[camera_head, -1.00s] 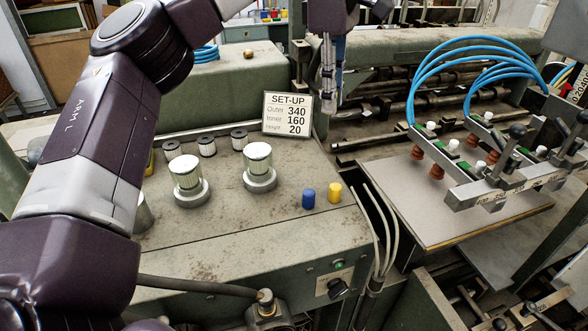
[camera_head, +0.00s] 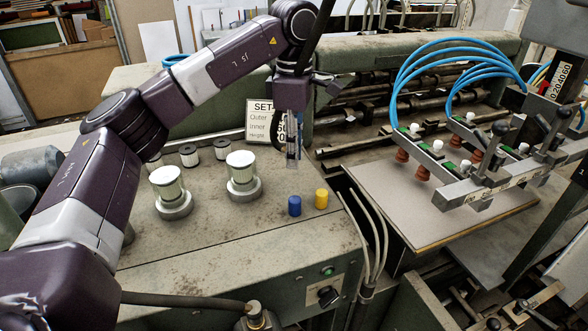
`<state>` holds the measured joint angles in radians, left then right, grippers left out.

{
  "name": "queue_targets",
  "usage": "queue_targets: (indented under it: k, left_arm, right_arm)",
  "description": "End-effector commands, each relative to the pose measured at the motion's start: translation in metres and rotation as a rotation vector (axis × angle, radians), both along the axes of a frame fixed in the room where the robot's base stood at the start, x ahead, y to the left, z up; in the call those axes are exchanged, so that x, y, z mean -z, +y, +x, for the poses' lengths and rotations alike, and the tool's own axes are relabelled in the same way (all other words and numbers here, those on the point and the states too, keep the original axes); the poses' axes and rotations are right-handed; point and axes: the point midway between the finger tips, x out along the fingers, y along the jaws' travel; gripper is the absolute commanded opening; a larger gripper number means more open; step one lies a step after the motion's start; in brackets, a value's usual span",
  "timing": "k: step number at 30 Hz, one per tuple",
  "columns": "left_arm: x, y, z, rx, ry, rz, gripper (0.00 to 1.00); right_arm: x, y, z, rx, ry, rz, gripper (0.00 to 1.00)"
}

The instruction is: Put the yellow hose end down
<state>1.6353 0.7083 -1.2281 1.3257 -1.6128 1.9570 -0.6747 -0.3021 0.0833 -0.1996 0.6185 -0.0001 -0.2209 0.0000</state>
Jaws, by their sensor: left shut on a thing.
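My left gripper (camera_head: 292,153) hangs pointing down above the back right part of the machine top, in front of the set-up sign. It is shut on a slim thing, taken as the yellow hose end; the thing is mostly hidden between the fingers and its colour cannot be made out. A yellow cylinder (camera_head: 321,199) and a blue cylinder (camera_head: 294,206) stand upright side by side on the machine top, below and in front of the gripper, apart from it. My right gripper is not in view.
Two light-topped round posts (camera_head: 241,176) and several small spools (camera_head: 189,155) stand on the machine top (camera_head: 250,245). The set-up sign (camera_head: 258,118) is partly covered by my gripper. At right, a suction frame with blue hoses (camera_head: 430,60) sits above a grey board (camera_head: 440,215).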

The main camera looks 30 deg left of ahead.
Motion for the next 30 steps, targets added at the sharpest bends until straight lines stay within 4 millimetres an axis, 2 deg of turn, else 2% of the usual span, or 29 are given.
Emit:
queue_targets:
  k: [4,12,22,23,24,27,30]
  left_arm:
    - [0.011,0.001,0.000,0.000,0.002,0.002,0.00]
    - [0.046,0.000,0.000,0.000,0.001,0.000,0.00]
    - [0.051,0.000,0.000,0.000,0.000,0.000,0.00]
    - [0.050,0.000,0.000,0.000,0.000,0.000,0.21]
    - [0.050,0.000,0.000,0.000,0.000,0.000,0.25]
    - [0.049,0.000,0.000,0.000,0.000,0.000,0.35]
    - [0.049,0.000,0.000,0.000,0.000,0.000,0.35]
  right_arm:
    - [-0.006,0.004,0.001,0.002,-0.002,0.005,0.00]
    - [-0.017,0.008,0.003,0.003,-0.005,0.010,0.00]
    - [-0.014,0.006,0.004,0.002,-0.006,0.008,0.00]
    - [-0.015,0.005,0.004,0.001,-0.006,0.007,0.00]
    - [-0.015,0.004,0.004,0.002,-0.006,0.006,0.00]
    - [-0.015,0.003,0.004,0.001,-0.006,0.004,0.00]
    - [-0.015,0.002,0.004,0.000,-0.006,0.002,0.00]
